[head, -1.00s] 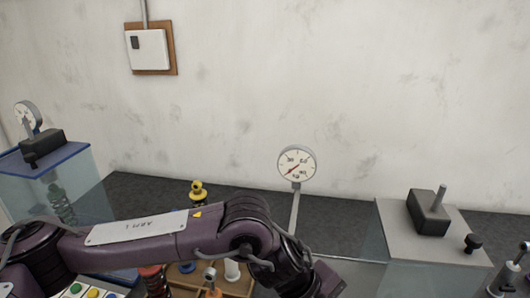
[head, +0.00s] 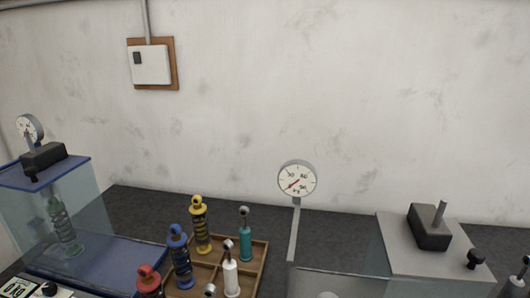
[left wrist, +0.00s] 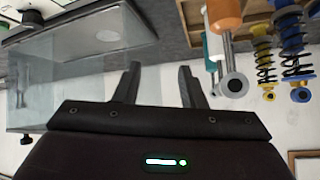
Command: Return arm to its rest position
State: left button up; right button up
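My left gripper (left wrist: 158,88) shows in the left wrist view. Its two dark fingers stand apart with nothing between them, so it is open. The left wrist picture looks upside down, with the shock absorbers hanging from the top. My left arm and gripper are out of the head view. My right gripper is in neither view.
A wooden tray (head: 262,262) holds yellow (head: 200,226), blue (head: 180,256), teal (head: 244,235) and white (head: 231,276) shock absorbers. A red one (head: 148,280) stands at its left. Glass test boxes stand left (head: 82,205) and right (head: 440,262). A dial gauge (head: 297,179) stands between them.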

pick_arm(q)
jog(key=s+a+f+n+g+y, duration=0.4)
jog(key=s+a+f+n+g, duration=0.15)
jog(key=s+a+f, duration=0.6)
notch_tip(320, 180, down, 26)
jog(key=s+a+g, duration=0.1)
jog(key=s+a, duration=0.1)
jog(key=s+a+f, duration=0.2)
jog(key=s+f, duration=0.8)
jog(key=s+a+f+g, duration=0.1)
jog(key=s+a+f, duration=0.1)
jog(key=s+f, duration=0.8)
jog(key=shift+f+m, duration=0.45)
jog(key=shift+g, duration=0.25)
